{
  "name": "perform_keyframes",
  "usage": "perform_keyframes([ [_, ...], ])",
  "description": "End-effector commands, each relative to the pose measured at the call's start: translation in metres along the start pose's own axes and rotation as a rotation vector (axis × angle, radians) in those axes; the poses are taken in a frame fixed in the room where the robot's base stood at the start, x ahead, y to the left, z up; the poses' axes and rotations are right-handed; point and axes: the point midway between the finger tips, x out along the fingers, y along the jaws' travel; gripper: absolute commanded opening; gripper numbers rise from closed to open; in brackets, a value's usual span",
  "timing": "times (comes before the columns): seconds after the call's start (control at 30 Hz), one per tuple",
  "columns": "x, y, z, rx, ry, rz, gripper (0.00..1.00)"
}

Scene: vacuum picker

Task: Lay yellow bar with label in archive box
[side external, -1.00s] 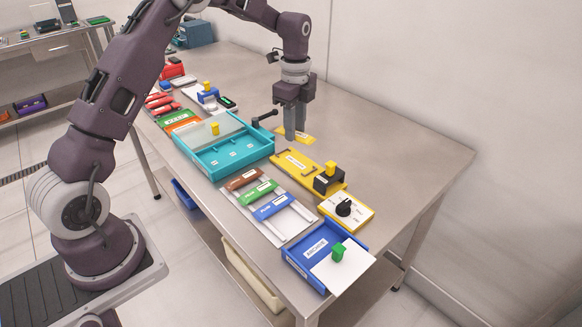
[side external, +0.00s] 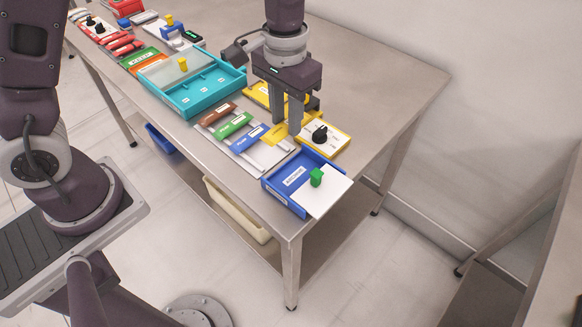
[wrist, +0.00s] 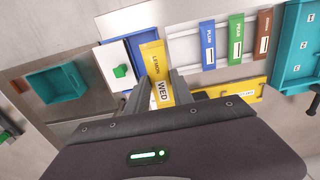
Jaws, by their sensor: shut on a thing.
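My gripper (side external: 287,134) is shut on a yellow bar (side external: 271,134), which it holds above the table near the archive box. In the wrist view the bar (wrist: 155,62) reads LEMON and carries a white label reading WED, between the fingers (wrist: 159,94). The blue archive box (side external: 284,195) stands at the table's near corner, in front of the gripper. Its white lid (side external: 330,194) with a green knob covers the right part and overhangs the edge. The left part is open, with an ARCHIVE label inside. The box (wrist: 139,38) lies beside the bar's far end in the wrist view.
A white rack holding brown, green and blue bars (side external: 250,139) lies left of the gripper. A yellow panel with a black knob (side external: 326,139) is close behind the box. A yellow tray (side external: 255,92) and a teal tray (side external: 208,105) lie farther back. The table's right side is clear.

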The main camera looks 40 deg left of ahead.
Motion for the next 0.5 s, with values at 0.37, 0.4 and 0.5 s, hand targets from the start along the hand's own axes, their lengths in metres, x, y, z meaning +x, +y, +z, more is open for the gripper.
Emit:
perform_keyframes([
  [0.37, 0.050, 0.029, 0.008, -0.002, -0.005, -0.001, 0.00],
  [0.4, 0.056, 0.029, 0.008, -0.001, -0.004, -0.001, 0.00],
  [0.5, 0.077, 0.029, 0.008, -0.001, -0.006, -0.001, 0.00],
])
